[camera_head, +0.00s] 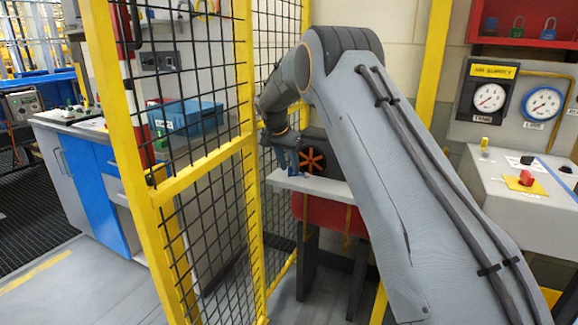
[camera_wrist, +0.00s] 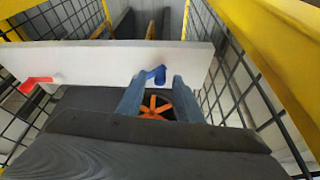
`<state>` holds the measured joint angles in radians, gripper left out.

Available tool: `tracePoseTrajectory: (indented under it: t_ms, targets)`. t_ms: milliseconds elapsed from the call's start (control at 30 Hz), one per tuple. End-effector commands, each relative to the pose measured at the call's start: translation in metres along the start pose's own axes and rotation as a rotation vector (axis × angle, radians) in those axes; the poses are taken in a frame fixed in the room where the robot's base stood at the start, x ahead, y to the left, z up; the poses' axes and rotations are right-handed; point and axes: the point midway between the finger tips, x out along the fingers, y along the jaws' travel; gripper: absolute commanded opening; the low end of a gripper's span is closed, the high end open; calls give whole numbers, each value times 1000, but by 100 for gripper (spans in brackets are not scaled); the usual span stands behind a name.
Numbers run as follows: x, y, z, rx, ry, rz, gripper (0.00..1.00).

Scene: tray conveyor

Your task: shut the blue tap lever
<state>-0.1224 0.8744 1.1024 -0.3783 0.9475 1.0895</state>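The blue tap lever (camera_wrist: 157,73) shows in the wrist view against a white board (camera_wrist: 105,62), beyond and between my fingertips. My gripper (camera_wrist: 158,88) is open, with its two blue-grey fingers apart and nothing held between them. I cannot tell whether a finger touches the lever. In the head view my gripper (camera_head: 287,156) is at the far end of my arm, just above the white board (camera_head: 308,184). The lever is hard to tell from the fingers there. A red lever (camera_wrist: 38,84) with a white base is at the left in the wrist view.
An orange spoked wheel (camera_head: 313,159) is right beside my gripper; it also shows between the fingers (camera_wrist: 154,108). A yellow-framed mesh fence (camera_head: 208,160) stands close on the left. A control panel with a red knob (camera_head: 526,178) and gauges (camera_head: 489,98) is at the right.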

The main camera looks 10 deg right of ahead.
Motion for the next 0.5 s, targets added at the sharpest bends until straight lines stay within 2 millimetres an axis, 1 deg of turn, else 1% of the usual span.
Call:
tracePoseTrajectory:
  t_ms: [67, 167, 267, 500]
  targets:
    - [-2, 0, 0, 0, 0, 0, 33]
    - [-9, -1, -4, 1, 1, -2, 33]
    - [-23, -1, -10, 2, 1, -2, 33]
    - [-64, -1, -27, 1, 2, -2, 33]
